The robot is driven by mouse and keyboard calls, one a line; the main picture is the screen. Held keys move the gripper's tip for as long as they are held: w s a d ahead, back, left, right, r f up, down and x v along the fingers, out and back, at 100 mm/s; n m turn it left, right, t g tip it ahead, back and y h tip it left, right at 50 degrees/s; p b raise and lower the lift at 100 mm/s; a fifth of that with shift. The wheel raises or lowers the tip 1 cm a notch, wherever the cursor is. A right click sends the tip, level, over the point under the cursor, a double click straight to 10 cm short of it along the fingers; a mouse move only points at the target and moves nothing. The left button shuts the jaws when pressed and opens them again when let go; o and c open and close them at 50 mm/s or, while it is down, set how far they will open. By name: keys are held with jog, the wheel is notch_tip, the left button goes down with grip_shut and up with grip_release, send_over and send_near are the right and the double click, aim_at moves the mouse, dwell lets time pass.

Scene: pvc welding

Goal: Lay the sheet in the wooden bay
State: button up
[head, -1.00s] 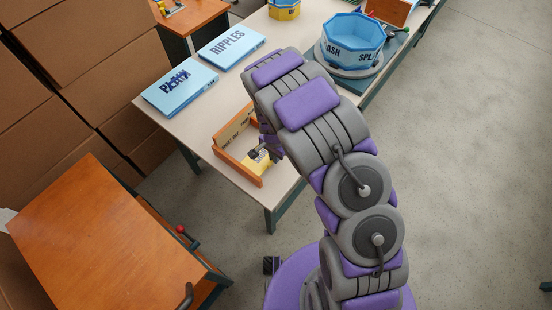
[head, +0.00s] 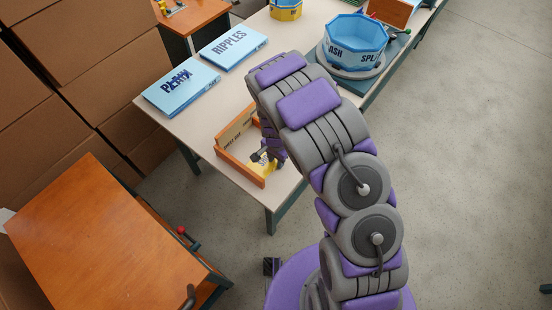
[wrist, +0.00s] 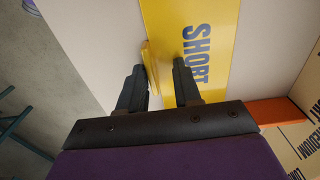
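A yellow sheet marked SHORT (wrist: 192,45) lies flat on the pale tabletop in the wrist view. A thin yellow strip (wrist: 152,68) stands out at its left side. My gripper (wrist: 163,75) is over the sheet, its dark fingers apart. The strip is between them, close to the left finger. In the head view my gripper (head: 267,157) is low at the wooden bay (head: 240,168), and a patch of yellow shows beneath it. The bay has orange wooden walls and a lettered back board. My arm hides the bay's right part.
Two blue boxes, PLAIN (head: 180,91) and RIPPLES (head: 233,46), lie farther back on the table. A blue eight-sided tub (head: 355,38) stands on a round base at the back right. A wooden-topped cart (head: 105,235) is at the lower left. Cardboard boxes (head: 60,60) are stacked left.

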jog(key=shift+d+r, duration=0.2)
jog(key=shift+d, duration=0.35)
notch_tip(320, 180, up, 12)
jog(key=p, duration=0.3)
jog(key=shift+a, duration=0.2)
jog(key=s+d+r+n, duration=0.1)
jog(key=s+d+r, duration=0.45)
jog(key=r, duration=0.35)
jog(key=s+d+r+n, duration=0.2)
jog(key=s+d+r, duration=0.2)
jog(key=s+r, duration=0.3)
jog(key=s+d+r+n, duration=0.1)
jog(key=s+r, duration=0.2)
jog(key=s, duration=0.3)
jog(key=s+d+r+n+g, duration=0.1)
jog(key=s+d+r+n, duration=0.1)
jog(key=s, duration=0.5)
jog(key=s+d+r+n, duration=0.1)
jog(key=s+r, duration=0.3)
jog(key=s, duration=0.2)
jog(key=shift+s+d+n+g, duration=0.3)
jog(key=shift+s+g, duration=0.05)
jog(key=shift+g, duration=0.05)
